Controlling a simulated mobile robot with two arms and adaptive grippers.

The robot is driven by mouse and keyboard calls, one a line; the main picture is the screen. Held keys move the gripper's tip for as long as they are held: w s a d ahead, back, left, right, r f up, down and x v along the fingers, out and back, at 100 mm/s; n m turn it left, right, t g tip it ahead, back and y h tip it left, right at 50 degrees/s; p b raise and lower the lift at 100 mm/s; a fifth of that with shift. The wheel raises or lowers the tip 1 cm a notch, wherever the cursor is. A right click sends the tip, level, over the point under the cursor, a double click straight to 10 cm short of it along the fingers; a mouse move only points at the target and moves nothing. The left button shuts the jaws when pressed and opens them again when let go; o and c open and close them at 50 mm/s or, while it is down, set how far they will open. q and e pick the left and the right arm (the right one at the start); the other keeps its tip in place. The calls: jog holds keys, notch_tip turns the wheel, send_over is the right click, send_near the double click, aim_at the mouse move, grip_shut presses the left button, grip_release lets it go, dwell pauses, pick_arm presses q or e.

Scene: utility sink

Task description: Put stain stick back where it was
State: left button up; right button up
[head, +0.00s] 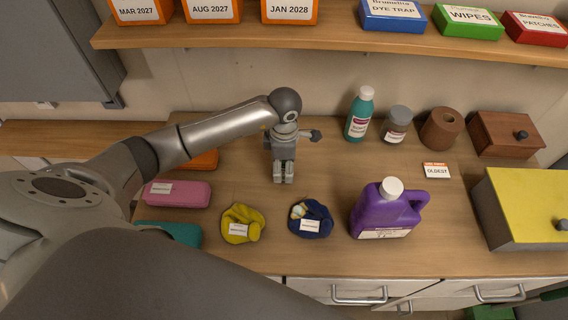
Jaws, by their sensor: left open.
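My left gripper (283,178) points down over the middle of the wooden counter (330,255), behind the yellow pouch (238,235) and the navy pouch (316,232). It is open, and I see nothing between its fingers. I cannot make out a stain stick by name. Small pale and yellowish items show in the mouth of the navy pouch, too small to identify. The yellow pouch looks bunched up; both pouches carry white labels. My right gripper is out of view.
A purple jug (375,215) stands right of the pouches. A pink case (190,194) lies left. A yellow-topped box (530,205) stands right; an "OLDEST" card (436,170) lies nearby.

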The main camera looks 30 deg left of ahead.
pick_arm(q)
jog(key=shift+r, duration=0.1)
jog(key=shift+w+r, duration=0.1)
jog(key=shift+r, duration=0.15)
notch_tip(320, 180, up, 10)
jog(key=b, duration=0.3)
jog(key=shift+r, duration=0.25)
jog(key=shift+r+b, duration=0.3)
jog(key=shift+r, duration=0.3)
jog(key=shift+d+f, duration=0.1)
jog(key=shift+f, duration=0.05)
